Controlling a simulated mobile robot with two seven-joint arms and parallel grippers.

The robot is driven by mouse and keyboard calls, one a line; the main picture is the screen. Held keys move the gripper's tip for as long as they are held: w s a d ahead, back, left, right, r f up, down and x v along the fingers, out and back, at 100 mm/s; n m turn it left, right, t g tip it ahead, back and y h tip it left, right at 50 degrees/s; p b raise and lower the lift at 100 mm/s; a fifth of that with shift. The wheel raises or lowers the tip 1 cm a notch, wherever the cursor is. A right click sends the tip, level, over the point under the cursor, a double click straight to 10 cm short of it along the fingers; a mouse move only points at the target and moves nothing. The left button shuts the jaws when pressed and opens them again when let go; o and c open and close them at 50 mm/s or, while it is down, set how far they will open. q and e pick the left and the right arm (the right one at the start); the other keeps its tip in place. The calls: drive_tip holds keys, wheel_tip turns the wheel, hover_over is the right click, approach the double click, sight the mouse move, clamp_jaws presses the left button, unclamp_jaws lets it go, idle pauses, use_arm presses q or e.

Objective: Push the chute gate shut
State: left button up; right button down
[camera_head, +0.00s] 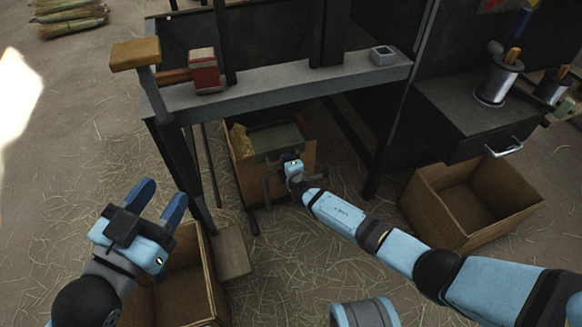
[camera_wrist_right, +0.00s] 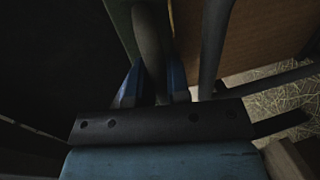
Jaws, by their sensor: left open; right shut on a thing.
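The chute gate appears to be the dull green plate (camera_head: 276,139) under the bench, in front of a cardboard box. My right gripper (camera_head: 290,161) reaches in at its lower edge. In the right wrist view, its blue fingers (camera_wrist_right: 154,82) are shut on a grey-green bar, the gate's handle (camera_wrist_right: 149,45). The fingertips are largely hidden in the head view, and I cannot tell how far the gate is open. My left gripper (camera_head: 158,200) is open and empty, its fingers raised at the left, well away from the gate.
The box (camera_head: 246,180) behind the gate holds straw. The bench (camera_head: 290,89) spans above my right gripper, with dark legs close to both sides. Open boxes stand at front left (camera_head: 207,275) and right (camera_head: 515,214).

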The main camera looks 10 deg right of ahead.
drive_tip(key=shift+w+r, duration=0.15)
drive_tip(key=shift+w, duration=0.15)
use_arm(q)
drive_tip(key=shift+r+h, duration=0.3)
drive_tip(key=shift+r, duration=0.05)
use_arm(e)
drive_tip(key=c, duration=1.1)
unclamp_jaws()
drive_tip(key=shift+w+a, duration=0.1)
drive_tip(key=shift+w, duration=0.05)
use_arm(q)
drive_tip(key=shift+w+f, duration=0.1)
drive_tip(key=shift+f, duration=0.1)
